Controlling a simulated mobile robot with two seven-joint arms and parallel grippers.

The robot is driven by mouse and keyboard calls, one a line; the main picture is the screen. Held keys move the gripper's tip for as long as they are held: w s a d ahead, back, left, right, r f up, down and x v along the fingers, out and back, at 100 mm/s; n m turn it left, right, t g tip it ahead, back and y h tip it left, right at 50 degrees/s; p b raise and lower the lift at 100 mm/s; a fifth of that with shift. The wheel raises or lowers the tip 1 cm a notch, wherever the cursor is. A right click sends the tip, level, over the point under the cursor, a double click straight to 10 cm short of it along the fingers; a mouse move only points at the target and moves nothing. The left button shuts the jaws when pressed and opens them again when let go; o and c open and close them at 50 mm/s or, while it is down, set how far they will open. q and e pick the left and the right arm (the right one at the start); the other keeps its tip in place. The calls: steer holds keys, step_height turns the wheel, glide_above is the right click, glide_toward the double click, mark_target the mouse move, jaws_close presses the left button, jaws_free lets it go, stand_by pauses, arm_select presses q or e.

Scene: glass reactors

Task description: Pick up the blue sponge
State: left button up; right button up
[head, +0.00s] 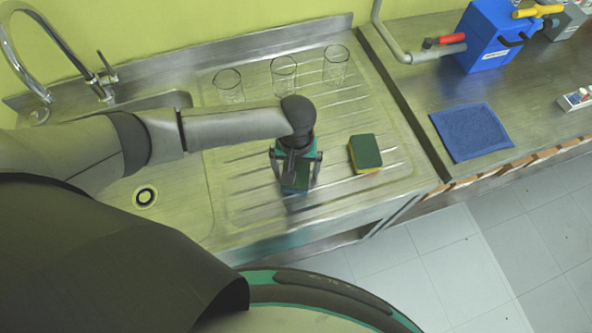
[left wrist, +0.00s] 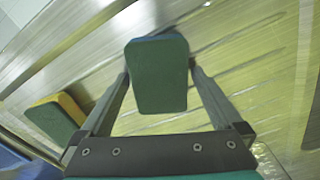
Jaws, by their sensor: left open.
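The blue sponge (left wrist: 160,75) has a green top face, with a thin strip of blue showing along its far edge in the left wrist view. It lies on the ribbed steel drainboard. In the head view it (head: 296,180) is mostly hidden under my gripper. My left gripper (head: 296,172) is above it, pointing down. Its jaws (left wrist: 160,78) are open, with one finger on each side of the sponge in the left wrist view. I cannot tell whether the fingers touch it. My right gripper is not in view.
A yellow sponge with a green top (head: 365,152) lies to the right, also in the left wrist view (left wrist: 57,117). Glass beakers (head: 284,76) stand along the back. The sink (head: 165,205) is left. A blue cloth (head: 472,132) and blue box (head: 490,38) are on the right counter.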

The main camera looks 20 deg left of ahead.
mark_target(296, 170)
arm_select(q)
steer(key=c, duration=1.3)
step_height(296, 170, up, 20)
steer(key=p, duration=0.2)
steer(key=shift+p, duration=0.4)
